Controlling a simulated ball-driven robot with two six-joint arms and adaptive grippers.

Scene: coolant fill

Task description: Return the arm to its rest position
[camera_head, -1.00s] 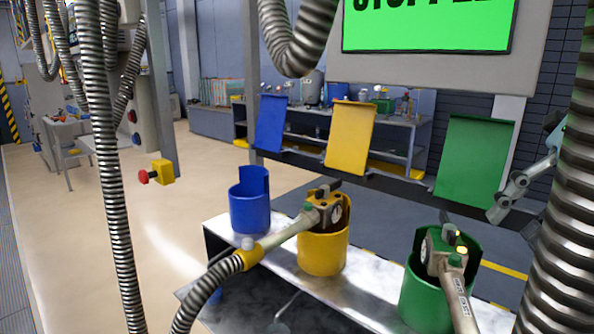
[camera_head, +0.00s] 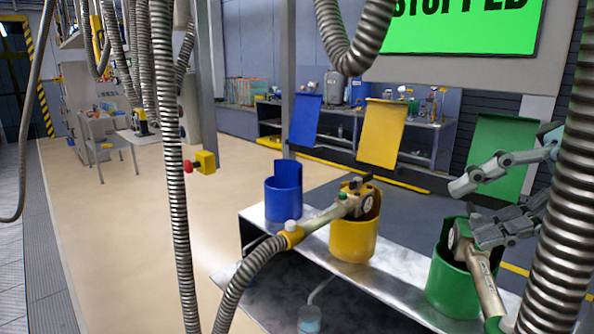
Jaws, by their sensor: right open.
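My right gripper (camera_head: 468,212) comes in from the right edge with its grey jointed fingers spread apart, open and empty. Its lower finger overlaps the nozzle (camera_head: 485,280) in the green holder (camera_head: 448,288) and hides part of the nozzle's head. I cannot tell whether they touch. The upper finger is in front of the green panel (camera_head: 497,135). A second nozzle (camera_head: 338,212) rests in the yellow holder (camera_head: 352,243), with a ribbed hose (camera_head: 250,277) running from it. The blue holder (camera_head: 284,203) shows no nozzle. My left gripper is out of view.
The holders stand on a metal bench (camera_head: 400,272). Ribbed hoses hang at the left (camera_head: 178,200), top and right (camera_head: 565,200), the right one close to my arm. A yellow box with a red button (camera_head: 205,162) is at the left. The sign (camera_head: 460,25) reads "STOPPED". Open floor lies left.

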